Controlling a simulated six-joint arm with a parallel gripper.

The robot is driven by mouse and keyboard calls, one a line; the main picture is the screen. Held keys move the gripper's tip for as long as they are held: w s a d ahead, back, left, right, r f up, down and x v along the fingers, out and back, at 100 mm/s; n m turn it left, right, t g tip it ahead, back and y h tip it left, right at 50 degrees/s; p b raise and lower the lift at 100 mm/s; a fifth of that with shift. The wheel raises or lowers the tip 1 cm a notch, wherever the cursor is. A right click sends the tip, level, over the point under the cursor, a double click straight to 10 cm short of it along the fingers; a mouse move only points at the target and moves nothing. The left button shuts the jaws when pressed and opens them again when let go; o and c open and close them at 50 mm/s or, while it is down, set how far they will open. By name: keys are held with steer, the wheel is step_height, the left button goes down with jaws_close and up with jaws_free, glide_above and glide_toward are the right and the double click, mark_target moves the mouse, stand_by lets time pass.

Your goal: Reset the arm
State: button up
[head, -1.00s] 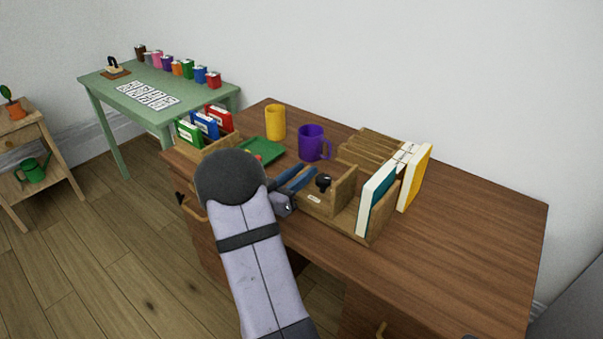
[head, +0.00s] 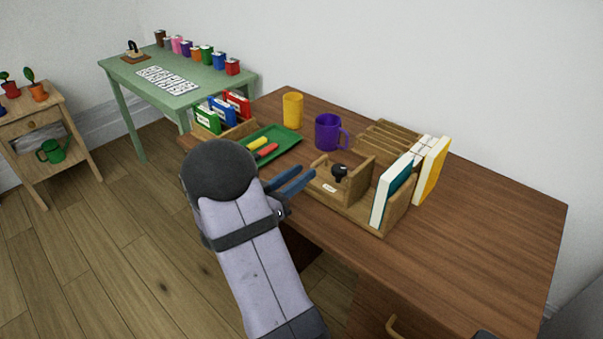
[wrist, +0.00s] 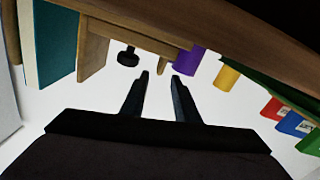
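My gripper (head: 291,181) is over the front edge of the brown desk (head: 470,240), left of the wooden organizer (head: 362,214). Its two blue fingers are apart with nothing between them. In the wrist view my gripper (wrist: 159,76) also shows its fingers spread and empty. A black-knobbed stamp (head: 339,172) stands in the organizer's small compartment, to the right of the fingertips. The same black knob (wrist: 128,57) shows in the wrist view, where the desk appears upside down.
A green tray (head: 285,136) holds a yellow and a red item. A yellow mug (head: 292,110), a purple mug (head: 327,132), books (head: 397,190) and a binder box (head: 232,131) stand around. The desk's right part is clear. A green table (head: 135,75) stands behind left.

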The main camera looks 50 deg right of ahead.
steer(key=w+t+p, duration=0.1)
steer(key=w+a+r+n+t+y+p, duration=0.1)
steer(key=w, duration=0.1)
steer(key=w+a+t+y+p, duration=0.1)
steer(key=w, duration=0.1)
steer(key=shift+w+r+n+t, duration=0.15)
steer(key=shift+r+n+t, duration=0.15)
steer(key=shift+r+n, duration=0.1)
steer(key=w+a+r+n+t+y+p, duration=0.3)
steer(key=w+a+n+t+y+p, duration=0.45)
steer(key=a, duration=0.65)
steer(key=s+a+r+n+g+y+p, duration=0.25)
steer(key=a+y+p, duration=0.35)
steer(key=a, duration=0.6)
steer(key=s+a+r+n+g+y+p, duration=0.1)
steer(key=s+a+r+n+g+p, duration=0.2)
steer(key=s, duration=0.8)
steer(key=s+a+r+n+g+y+p, duration=0.15)
steer(key=s+a+g+p, duration=0.35)
steer(key=s, duration=0.5)
step_height(320, 180, down, 42)
steer(key=d+b, duration=0.1)
steer(key=b, duration=4.2)
steer(key=shift+s+d+f+g+b, duration=0.2)
steer(key=shift+g+b, duration=0.1)
steer(key=shift+b, duration=0.1)
